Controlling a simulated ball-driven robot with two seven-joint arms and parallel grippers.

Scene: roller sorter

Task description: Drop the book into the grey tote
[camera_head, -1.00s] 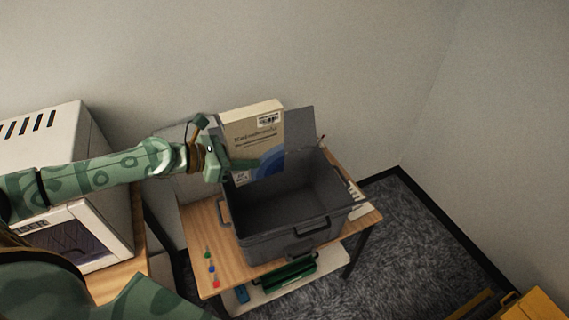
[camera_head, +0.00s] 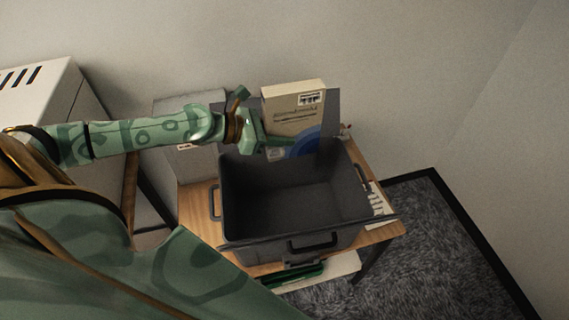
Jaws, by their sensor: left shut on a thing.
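The book (camera_head: 294,110) has a cream cover with a blue curved patch and a small barcode label. My left gripper (camera_head: 276,143) is shut on its left edge and holds it upright, slightly tilted. The book is over the back part of the grey tote (camera_head: 288,243), in front of the raised lid panel. The tote stands on a wooden table with its top open, and the part of its inside that shows is empty. My right gripper is not in view.
The wooden table (camera_head: 199,200) holds the tote, with papers (camera_head: 377,203) at its right. A white machine (camera_head: 40,100) stands at the far left. A green item (camera_head: 298,274) lies on the lower shelf. Grey carpet (camera_head: 420,250) is clear at the right.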

